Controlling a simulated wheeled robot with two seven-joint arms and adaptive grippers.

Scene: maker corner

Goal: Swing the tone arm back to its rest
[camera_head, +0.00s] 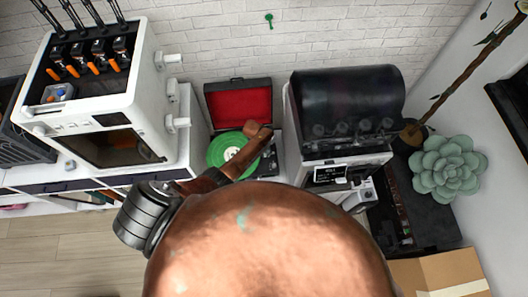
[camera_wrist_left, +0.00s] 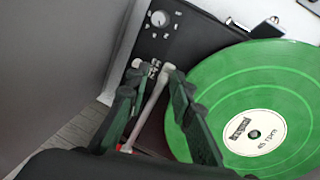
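The record player (camera_head: 272,155) stands open on the white unit, with a green record (camera_head: 221,148) on it. The record also shows in the left wrist view (camera_wrist_left: 265,85). The tone arm (camera_wrist_left: 152,105) is a thin pale rod beside the record's left edge in that view. My left gripper (camera_wrist_left: 155,80) has its two dark green fingers apart, one on each side of the rod. The right finger is close to the rod; I cannot tell whether they touch. In the head view my left gripper (camera_head: 258,133) is over the player's right part and hides the tone arm. My right gripper is not in view.
The open red-lined lid (camera_head: 240,104) stands behind the record. A white 3D printer (camera_head: 95,95) is on the left, and a machine with a dark cover (camera_head: 345,105) is close on the right. A control knob (camera_wrist_left: 160,18) is beyond the fingers.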

